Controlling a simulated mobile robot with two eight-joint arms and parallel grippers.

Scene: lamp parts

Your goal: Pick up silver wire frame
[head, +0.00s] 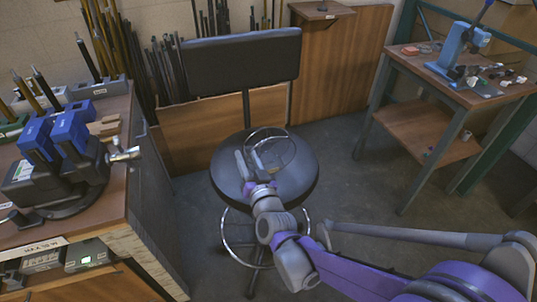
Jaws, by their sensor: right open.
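The silver wire frame (272,150) is a thin, curved, ring-like piece resting on the round dark seat of the stool (302,176). Its thin wires are hard to make out against the seat. My right gripper (249,163) is over the seat at the frame's left side, with its two fingers apart and pointing away from me. Nothing shows held between them. I cannot tell whether a finger touches the wire. My left gripper is not in view.
The stool's black backrest (243,62) rises behind the seat. A wooden workbench (119,190) with a blue-jawed vise (68,140) stands at left. A small table (420,135) with a blue press (455,45) stands at right. Floor between stool and table is clear.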

